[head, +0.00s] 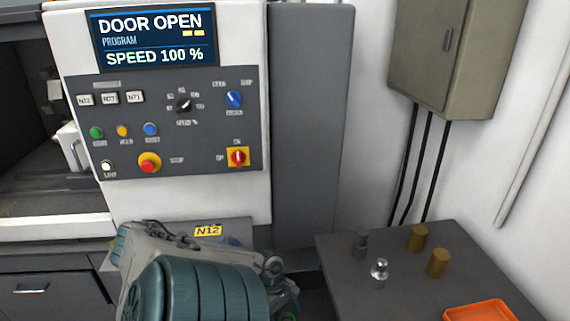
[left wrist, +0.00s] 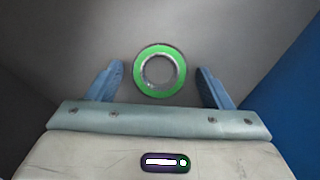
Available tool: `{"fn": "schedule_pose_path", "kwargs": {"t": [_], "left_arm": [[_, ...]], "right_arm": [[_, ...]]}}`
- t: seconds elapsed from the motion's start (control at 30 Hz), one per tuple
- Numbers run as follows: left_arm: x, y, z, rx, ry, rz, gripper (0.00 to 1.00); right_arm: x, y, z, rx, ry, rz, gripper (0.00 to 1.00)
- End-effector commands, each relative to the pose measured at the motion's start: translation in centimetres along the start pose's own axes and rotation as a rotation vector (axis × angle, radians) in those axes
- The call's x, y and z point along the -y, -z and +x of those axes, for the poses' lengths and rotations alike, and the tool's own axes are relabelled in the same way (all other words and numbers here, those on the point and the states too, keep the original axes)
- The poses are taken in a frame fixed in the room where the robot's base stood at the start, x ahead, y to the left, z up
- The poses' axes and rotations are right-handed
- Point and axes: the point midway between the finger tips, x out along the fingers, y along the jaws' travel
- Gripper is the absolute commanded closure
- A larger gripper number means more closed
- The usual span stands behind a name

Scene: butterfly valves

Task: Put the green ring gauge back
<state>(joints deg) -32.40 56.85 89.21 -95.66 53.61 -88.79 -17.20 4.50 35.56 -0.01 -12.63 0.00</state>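The green ring gauge (left wrist: 138,71) shows in the left wrist view, a green ring with a metal-edged round opening, against a grey surface. My left gripper (left wrist: 160,68) has its two blue fingers spread, one on each side of the ring. A gap shows between each finger and the ring, so it is open and holds nothing. In the head view, a teal and pale arm part of mine fills the lower middle, and I cannot make out the ring gauge there. My right gripper is in neither view.
The machine's control panel (head: 200,130) stands behind my arm, with a yellow N12 label (head: 208,230) below. The dark table (head: 345,290) at right holds two brass cylinders (head: 438,262), a shiny metal piece (head: 379,271), a dark cylinder (head: 360,245) and an orange tray (head: 450,315).

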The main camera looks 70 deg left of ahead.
Motion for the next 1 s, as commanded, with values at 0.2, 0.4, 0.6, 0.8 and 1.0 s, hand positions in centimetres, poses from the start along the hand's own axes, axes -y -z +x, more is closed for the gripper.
{"fn": "schedule_pose_path", "kwargs": {"t": [0.2,0.4,0.6,0.8,1.0], "left_arm": [[0.0,0.0,0.0,0.0,0.0,0.0,0.25],[0.0,-0.1,-0.7,-0.002,0.001,0.001,0.25],[0.0,0.0,-3.1,-0.006,0.003,0.004,0.25],[0.1,-0.1,-6.4,-0.006,0.005,0.002,0.25],[0.1,-0.2,-10.1,-0.005,0.004,0.001,0.25]], "right_arm": [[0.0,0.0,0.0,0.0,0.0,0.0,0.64],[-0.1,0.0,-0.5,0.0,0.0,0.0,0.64],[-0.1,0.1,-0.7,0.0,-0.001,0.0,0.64],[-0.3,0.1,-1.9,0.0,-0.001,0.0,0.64],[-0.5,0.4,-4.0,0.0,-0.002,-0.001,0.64]]}}
